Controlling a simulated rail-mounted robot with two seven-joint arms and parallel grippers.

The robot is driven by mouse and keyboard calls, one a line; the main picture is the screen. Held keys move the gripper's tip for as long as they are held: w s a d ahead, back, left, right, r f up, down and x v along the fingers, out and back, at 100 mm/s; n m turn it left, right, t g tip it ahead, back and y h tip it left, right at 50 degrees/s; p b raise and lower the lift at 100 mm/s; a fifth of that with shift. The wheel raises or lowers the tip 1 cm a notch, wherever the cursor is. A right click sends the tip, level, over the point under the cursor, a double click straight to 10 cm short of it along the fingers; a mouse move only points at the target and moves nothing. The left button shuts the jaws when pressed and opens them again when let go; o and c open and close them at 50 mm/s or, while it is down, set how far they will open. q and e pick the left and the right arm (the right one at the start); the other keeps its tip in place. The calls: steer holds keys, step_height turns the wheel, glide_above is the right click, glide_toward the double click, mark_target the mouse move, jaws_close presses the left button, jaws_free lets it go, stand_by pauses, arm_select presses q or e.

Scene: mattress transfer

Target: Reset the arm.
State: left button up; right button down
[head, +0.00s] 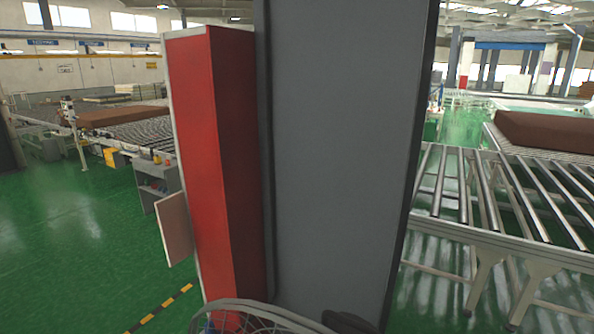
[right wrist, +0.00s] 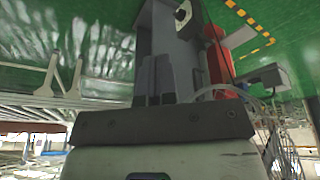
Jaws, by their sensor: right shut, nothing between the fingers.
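My right gripper (right wrist: 156,66) shows in the right wrist view, with its two dark fingers side by side and together. Nothing is between them, and they are clear of any mattress. Its wide grey body fills the lower middle of that view. My left gripper is not in view. In the head view, a brown mattress (head: 545,133) lies on the conveyor at the right. Another brown mattress (head: 115,115) lies on the far conveyor at the left.
A roller conveyor (head: 500,195) on pale legs stands at the right. A tall grey panel (head: 340,150) and a red one (head: 205,160) block the middle; I cannot tell whether they are mine. Green floor (head: 60,240) is open at the left, with a yellow-black stripe (head: 160,308).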

step_height(320, 180, up, 18)
steer(key=p, duration=1.6)
steer(key=shift+r, duration=0.25)
